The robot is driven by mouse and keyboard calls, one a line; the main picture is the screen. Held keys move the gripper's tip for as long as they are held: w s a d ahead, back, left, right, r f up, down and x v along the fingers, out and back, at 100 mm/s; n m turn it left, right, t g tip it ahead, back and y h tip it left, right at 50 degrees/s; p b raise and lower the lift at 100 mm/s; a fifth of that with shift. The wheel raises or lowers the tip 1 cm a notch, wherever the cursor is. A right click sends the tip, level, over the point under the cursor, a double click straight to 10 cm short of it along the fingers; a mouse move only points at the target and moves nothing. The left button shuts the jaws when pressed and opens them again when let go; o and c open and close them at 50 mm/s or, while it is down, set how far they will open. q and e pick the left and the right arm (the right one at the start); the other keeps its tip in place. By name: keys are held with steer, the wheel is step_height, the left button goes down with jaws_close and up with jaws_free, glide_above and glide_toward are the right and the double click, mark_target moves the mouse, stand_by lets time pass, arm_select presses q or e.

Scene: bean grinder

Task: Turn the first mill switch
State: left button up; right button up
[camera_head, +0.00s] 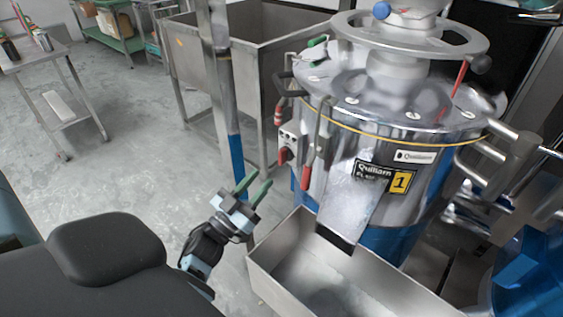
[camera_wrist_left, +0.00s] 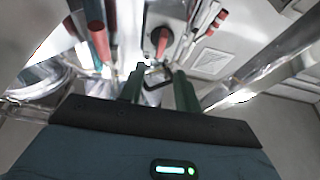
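The first mill (camera_head: 400,125) is a shiny steel drum with a blue base and a yellow "1" label. Its switch (camera_head: 284,155) is a red knob on a small grey box on the mill's left side. In the left wrist view the red switch (camera_wrist_left: 161,40) shows ahead, beyond and between my fingertips. My left gripper (camera_head: 254,187) is below and left of the switch, apart from it, with its green fingers spread and empty. The same open left gripper (camera_wrist_left: 159,82) shows in the left wrist view. My right gripper is not in view.
Red-handled levers (camera_head: 308,176) hang beside the switch box. A steel tray (camera_head: 290,268) stands under the mill's chute, close to the right of my left gripper. A blue post (camera_head: 236,155) and a steel sink (camera_head: 255,50) stand behind.

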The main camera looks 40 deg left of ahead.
mark_target(279, 157)
arm_select(q)
steer(key=x, duration=0.7)
steer(key=shift+w+p, duration=0.15)
steer(key=shift+p, duration=0.2)
jaws_close()
